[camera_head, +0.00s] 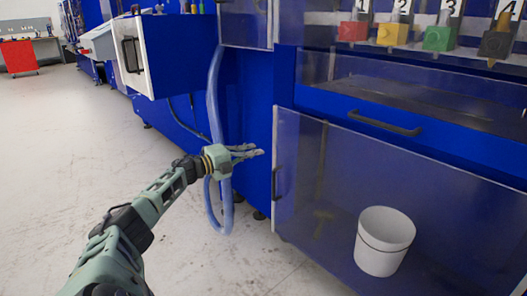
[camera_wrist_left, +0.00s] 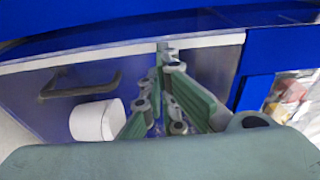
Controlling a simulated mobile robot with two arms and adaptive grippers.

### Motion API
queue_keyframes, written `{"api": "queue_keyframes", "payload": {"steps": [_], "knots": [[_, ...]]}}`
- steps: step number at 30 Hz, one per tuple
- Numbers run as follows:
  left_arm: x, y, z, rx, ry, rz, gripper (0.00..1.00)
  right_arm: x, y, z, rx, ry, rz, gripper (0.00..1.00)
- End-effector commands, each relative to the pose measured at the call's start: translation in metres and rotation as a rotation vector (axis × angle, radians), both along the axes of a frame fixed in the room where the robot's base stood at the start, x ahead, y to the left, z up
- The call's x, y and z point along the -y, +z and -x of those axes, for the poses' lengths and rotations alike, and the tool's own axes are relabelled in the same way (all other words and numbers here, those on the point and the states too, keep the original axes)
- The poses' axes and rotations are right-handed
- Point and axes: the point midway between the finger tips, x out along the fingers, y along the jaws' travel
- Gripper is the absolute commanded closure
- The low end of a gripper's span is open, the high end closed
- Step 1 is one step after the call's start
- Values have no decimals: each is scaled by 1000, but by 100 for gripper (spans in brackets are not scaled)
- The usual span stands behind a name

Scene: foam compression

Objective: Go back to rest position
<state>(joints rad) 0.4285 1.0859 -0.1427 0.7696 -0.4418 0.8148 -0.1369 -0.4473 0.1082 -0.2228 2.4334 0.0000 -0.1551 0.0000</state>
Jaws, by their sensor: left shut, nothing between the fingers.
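My left arm reaches in from the lower left of the head view. Its gripper (camera_head: 258,153) is shut and empty, in front of the blue machine (camera_head: 249,121) and just left of the clear lower door's (camera_head: 312,170) handle. A gap shows between the gripper and that handle in the picture, but I cannot tell the depth. In the left wrist view, the left gripper (camera_wrist_left: 160,50) points toward the machine front with its fingers together. My right gripper is not in view.
A white bucket (camera_head: 384,241) shows at the clear lower door, also in the left wrist view (camera_wrist_left: 97,120). A hose (camera_head: 214,100) hangs behind my left gripper. Coloured blocks, such as a red one (camera_head: 352,31), sit at the upper right. The floor (camera_head: 60,150) at left is clear.

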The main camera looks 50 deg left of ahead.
Motion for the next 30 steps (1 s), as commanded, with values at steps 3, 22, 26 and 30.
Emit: {"api": "queue_keyframes", "payload": {"steps": [3,22,26,30], "knots": [[-18,2,16,0,5,-1,100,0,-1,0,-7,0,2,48],[-10,-13,21,-2,-28,25,100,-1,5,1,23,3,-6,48],[55,-48,-1,-12,-92,103,100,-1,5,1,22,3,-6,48],[154,-88,-17,-23,-171,240,100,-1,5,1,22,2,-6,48]]}}
